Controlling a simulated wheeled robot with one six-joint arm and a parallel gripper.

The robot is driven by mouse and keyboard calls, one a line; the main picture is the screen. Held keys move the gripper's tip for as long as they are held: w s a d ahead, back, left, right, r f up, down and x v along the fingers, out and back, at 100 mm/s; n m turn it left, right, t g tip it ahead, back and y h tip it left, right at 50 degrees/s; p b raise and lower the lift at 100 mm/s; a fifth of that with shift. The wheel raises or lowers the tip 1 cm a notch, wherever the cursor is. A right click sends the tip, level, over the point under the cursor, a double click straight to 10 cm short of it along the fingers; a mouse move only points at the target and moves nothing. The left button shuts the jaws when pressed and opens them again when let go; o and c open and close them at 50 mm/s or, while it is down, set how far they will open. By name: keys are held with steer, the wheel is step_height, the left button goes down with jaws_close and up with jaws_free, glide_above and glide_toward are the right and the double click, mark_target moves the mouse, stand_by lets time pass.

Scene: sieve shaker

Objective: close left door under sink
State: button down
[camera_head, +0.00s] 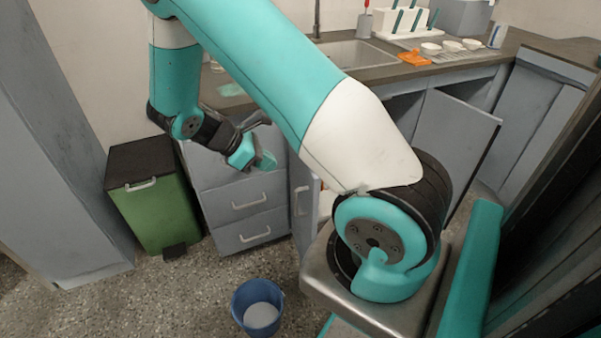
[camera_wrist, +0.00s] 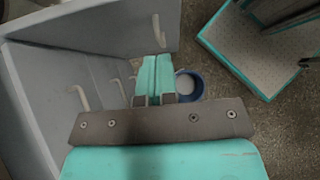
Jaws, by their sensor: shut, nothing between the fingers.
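The left door (camera_head: 312,207) under the sink stands open in the head view, swung out toward me beside the drawers; my arm hides part of it. Its pale handle is near the free edge. In the wrist view the grey door panel (camera_wrist: 110,32) spans the top, with its handle near the right end. My gripper (camera_head: 266,161) is shut and empty in front of the upper drawer area, left of the door. In the wrist view my gripper (camera_wrist: 155,64) points at the panel just below the handle; I cannot tell whether it touches.
The right door (camera_head: 456,128) also stands open. The drawers (camera_head: 245,200) are shut, with a green bin (camera_head: 158,205) to their left. A blue bucket (camera_head: 257,306) stands on the floor in front. The sink (camera_head: 355,54) and dish rack are above.

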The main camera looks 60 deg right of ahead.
mark_target(310, 175)
steer(key=s+d+f, duration=0.1)
steer(key=d, duration=0.1)
steer(key=s+d+f, duration=0.1)
steer(key=s, duration=0.1)
steer(key=s+d+f+b, duration=0.1)
steer(key=s+d+f, duration=0.1)
steer(key=shift+d+f, duration=0.1)
steer(key=shift+d, duration=0.2)
steer(key=shift+s+d, duration=0.2)
steer(key=shift+d, duration=0.05)
